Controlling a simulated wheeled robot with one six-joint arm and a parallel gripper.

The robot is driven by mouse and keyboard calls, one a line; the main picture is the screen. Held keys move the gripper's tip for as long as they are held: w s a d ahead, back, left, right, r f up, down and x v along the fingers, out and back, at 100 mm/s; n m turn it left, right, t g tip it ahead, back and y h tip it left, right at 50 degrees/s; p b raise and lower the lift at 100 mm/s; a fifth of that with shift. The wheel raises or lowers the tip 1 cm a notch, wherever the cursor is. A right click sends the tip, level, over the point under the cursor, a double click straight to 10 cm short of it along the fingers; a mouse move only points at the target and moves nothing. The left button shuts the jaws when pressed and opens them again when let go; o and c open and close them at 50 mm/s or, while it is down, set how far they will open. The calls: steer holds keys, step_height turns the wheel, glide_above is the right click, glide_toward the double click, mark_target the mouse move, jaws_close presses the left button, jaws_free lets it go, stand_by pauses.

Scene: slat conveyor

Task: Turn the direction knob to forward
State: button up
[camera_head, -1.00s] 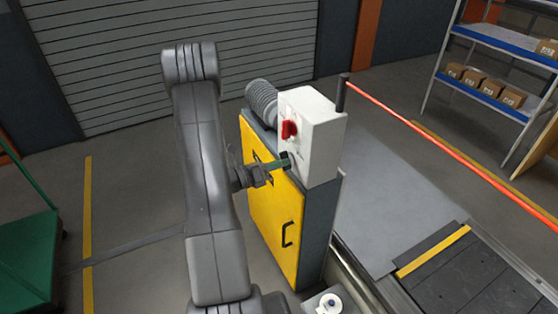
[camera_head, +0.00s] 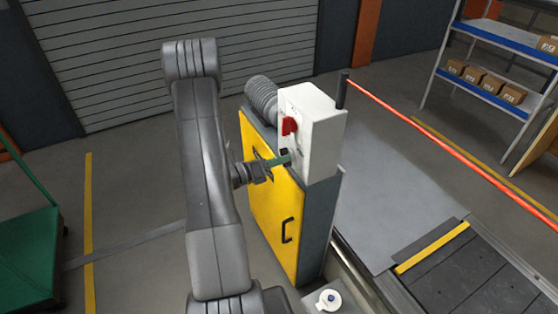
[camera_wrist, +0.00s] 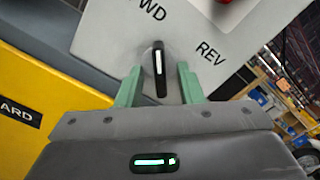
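The direction knob (camera_wrist: 159,70) is a black bar with a white line on the light grey face of the control box (camera_head: 316,137). In the wrist view its line points nearly straight up, between a partly cut-off label ending in "WD" (camera_wrist: 152,10) at upper left and "REV" (camera_wrist: 210,54) at right. My gripper (camera_wrist: 160,85) is open, with one green finger on each side of the knob and gaps showing beside it. In the head view, my gripper (camera_head: 286,160) is at the box's face, and the small dark knob shows just above the fingers.
A red switch (camera_head: 289,126) sits above the knob on the box. The yellow cabinet (camera_head: 270,215) with a black handle stands below. An orange-red bar (camera_head: 440,145) runs off to the right from a dark post. The conveyor (camera_head: 470,280) lies at lower right.

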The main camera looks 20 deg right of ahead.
steer(key=shift+a, duration=0.15)
steer(key=s+a+b, duration=0.1)
steer(key=s+a, duration=0.1)
steer(key=a, duration=1.1)
steer(key=shift+a, duration=0.2)
steer(key=shift+d, duration=0.15)
steer(key=w+d+p, duration=0.1)
steer(key=w+d, duration=0.1)
steer(key=d, duration=1.1)
steer(key=shift+d, duration=0.2)
